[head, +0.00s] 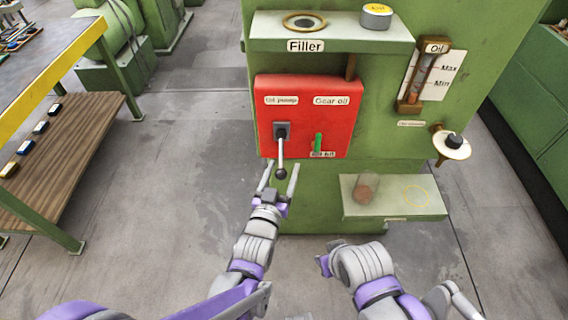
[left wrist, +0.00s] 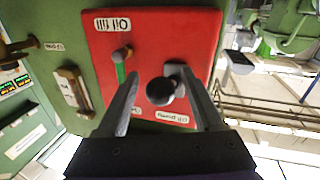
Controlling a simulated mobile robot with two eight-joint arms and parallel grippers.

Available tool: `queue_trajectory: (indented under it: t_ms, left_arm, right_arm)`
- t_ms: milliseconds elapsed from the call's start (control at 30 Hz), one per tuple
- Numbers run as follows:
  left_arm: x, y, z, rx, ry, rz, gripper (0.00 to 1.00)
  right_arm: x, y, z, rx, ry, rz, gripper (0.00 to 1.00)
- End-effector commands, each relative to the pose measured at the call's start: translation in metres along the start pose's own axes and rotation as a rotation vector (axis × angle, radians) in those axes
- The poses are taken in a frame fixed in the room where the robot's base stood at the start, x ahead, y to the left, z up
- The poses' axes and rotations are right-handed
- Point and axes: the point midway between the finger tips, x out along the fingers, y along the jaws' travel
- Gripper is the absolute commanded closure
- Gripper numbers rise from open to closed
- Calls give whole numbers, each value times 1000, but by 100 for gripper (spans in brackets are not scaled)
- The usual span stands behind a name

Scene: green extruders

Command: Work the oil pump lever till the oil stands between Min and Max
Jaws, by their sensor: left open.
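The oil pump lever (head: 281,152) hangs down from a dark socket on the red panel (head: 340,95) and ends in a dark ball knob. My left gripper (head: 279,178) is open, its fingers on either side of the knob. The left wrist view shows the knob (left wrist: 160,90) between the open fingers (left wrist: 160,76); I cannot tell whether either touches it. The oil gauge (head: 424,76) is a tube in a brown frame beside Max and Min marks; its level is too small to read surely. My right arm shows low in the head view, but its gripper does not show clearly.
A short green lever (head: 317,143) sits right of the pump lever. The filler shelf (head: 330,46) juts out above the panel. A lower shelf (head: 390,211) holds a clear jar with something brown inside.

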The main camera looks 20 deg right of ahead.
Motion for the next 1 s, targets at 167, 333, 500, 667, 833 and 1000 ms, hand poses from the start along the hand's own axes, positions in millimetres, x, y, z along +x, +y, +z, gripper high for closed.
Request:
queue_trajectory:
  t_ms: [167, 333, 500, 667, 833, 1000]
  left_arm:
    - [18, 0, 0, 0, 0, 0, 31]
    - [23, 0, 0, 0, 0, 0, 31]
    - [23, 0, 0, 0, -1, 0, 31]
    - [23, 0, 0, 0, -1, 0, 58]
    - [22, 0, 0, 0, -1, 0, 89]
    - [22, 0, 0, 0, -1, 0, 100]
  right_arm:
    - [0, 0, 0, 0, 0, 0, 67]
    - [0, 0, 0, 0, 0, 0, 67]
    - [0, 0, 0, 0, 0, 0, 67]
    - [0, 0, 0, 0, 0, 0, 67]
    - [0, 0, 0, 0, 0, 0, 67]
    - [0, 0, 0, 0, 0, 0, 67]
